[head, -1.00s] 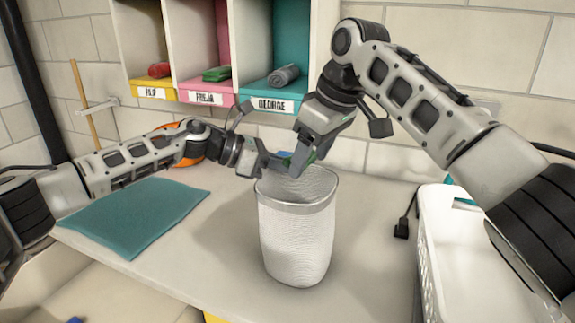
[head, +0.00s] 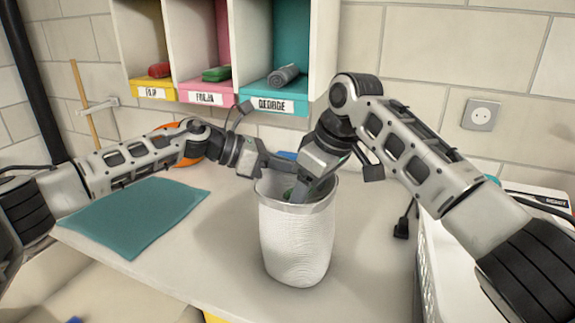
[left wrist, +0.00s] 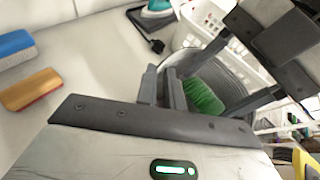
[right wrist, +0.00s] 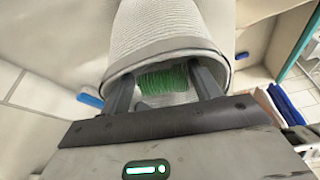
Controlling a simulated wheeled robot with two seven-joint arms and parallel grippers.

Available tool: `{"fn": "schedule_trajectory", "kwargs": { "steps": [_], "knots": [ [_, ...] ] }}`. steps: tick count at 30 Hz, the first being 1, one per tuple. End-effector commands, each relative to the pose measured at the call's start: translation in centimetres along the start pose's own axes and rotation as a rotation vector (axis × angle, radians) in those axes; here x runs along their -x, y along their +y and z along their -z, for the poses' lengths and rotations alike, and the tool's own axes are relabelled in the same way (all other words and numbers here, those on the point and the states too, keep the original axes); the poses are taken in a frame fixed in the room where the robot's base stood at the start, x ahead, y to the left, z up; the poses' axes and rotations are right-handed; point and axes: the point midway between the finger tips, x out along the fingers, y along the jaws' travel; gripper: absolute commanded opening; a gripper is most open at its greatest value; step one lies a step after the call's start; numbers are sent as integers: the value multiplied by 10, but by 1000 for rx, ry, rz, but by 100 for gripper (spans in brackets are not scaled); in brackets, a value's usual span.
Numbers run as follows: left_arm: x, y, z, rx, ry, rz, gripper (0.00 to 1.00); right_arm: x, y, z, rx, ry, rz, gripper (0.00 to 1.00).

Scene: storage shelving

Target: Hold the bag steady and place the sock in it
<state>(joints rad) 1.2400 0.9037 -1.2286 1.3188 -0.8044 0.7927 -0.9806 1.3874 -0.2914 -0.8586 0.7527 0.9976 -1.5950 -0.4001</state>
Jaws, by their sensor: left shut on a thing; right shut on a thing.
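The white ribbed bag (head: 297,245) stands upright and open on the table; it also shows in the right wrist view (right wrist: 163,30). My left gripper (head: 270,168) is shut on the bag's rim at the back left; its fingers (left wrist: 166,88) show in the left wrist view. My right gripper (head: 300,188) points down into the bag's mouth, its fingertips inside the rim. It is shut on the green sock (right wrist: 163,82), which lies between its fingers. The sock (left wrist: 204,97) also shows inside the bag in the left wrist view. The bag's bottom is hidden.
A teal folded cloth (head: 135,215) lies on the table at left. Cubbies above hold a red roll (head: 160,70), a green roll (head: 217,74) and a grey roll (head: 284,75). A white basket (head: 430,265) stands at right. Blue (left wrist: 15,46) and orange (left wrist: 30,90) brushes lie behind the bag.

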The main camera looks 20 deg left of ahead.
Motion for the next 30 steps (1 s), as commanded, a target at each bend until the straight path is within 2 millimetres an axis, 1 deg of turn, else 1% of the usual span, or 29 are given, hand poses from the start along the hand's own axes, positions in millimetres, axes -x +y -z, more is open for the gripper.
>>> {"fn": "schedule_trajectory", "kwargs": {
  "steps": [1, 9, 10, 11, 12, 19, 22, 26, 30],
  "knots": [
    [-2, -1, 6, 4, 12, 4, 0, -2, 0, -1, 0, 0, 0, 41],
    [-2, -1, 7, 4, 12, 5, 0, -3, 0, -1, 0, 0, 0, 41],
    [-2, -1, 7, 4, 12, 5, 0, -3, 0, -1, 0, 0, 0, 68],
    [-2, -1, 7, 4, 12, 5, 0, -3, 0, -1, 0, 0, 0, 76],
    [-2, -1, 7, 4, 12, 5, 0, -3, 0, -1, 0, 0, -1, 88],
    [-2, -1, 7, 4, 14, 7, 0, -1, 1, -1, 0, 0, -3, 88],
    [-2, -1, 7, 4, 14, 7, 0, 8, 2, -1, 0, 1, -5, 88],
    [-1, 0, 7, 4, 13, 3, 0, 30, 2, -1, 0, 2, -7, 88],
    [2, 4, 7, 4, 11, -9, 0, 62, 1, -2, 0, 1, -5, 88]
  ]
}}
